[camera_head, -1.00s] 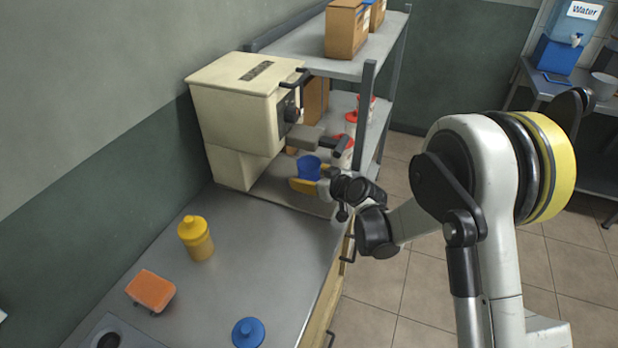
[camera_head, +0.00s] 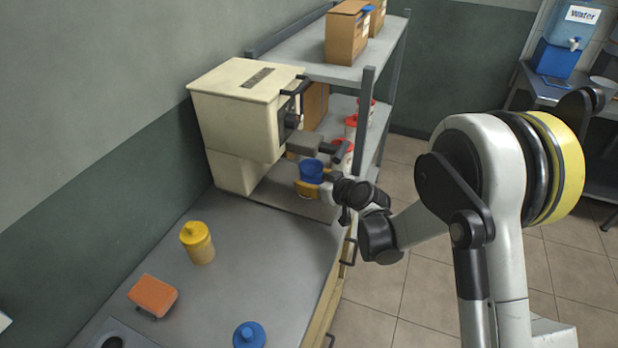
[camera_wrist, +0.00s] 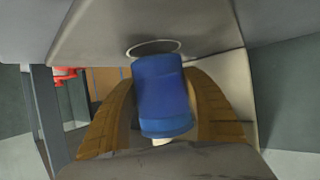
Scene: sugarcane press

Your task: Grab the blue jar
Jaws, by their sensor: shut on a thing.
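The blue jar (camera_head: 311,170) is at the sugarcane press (camera_head: 240,115), beneath its spout. It also shows in the wrist view (camera_wrist: 162,95), large in the middle, with a round opening of the press just beyond its far end. My gripper (camera_head: 310,187) has its yellow-brown fingers on both sides of the jar and is shut on it. In the wrist view the fingers (camera_wrist: 162,110) flank the jar left and right. The jar's underside and its contact with the surface are hidden by the fingers in the head view.
A metal shelf (camera_head: 367,75) with cardboard boxes (camera_head: 346,32) and red-lidded containers (camera_head: 342,152) stands behind the press. The counter's middle is clear.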

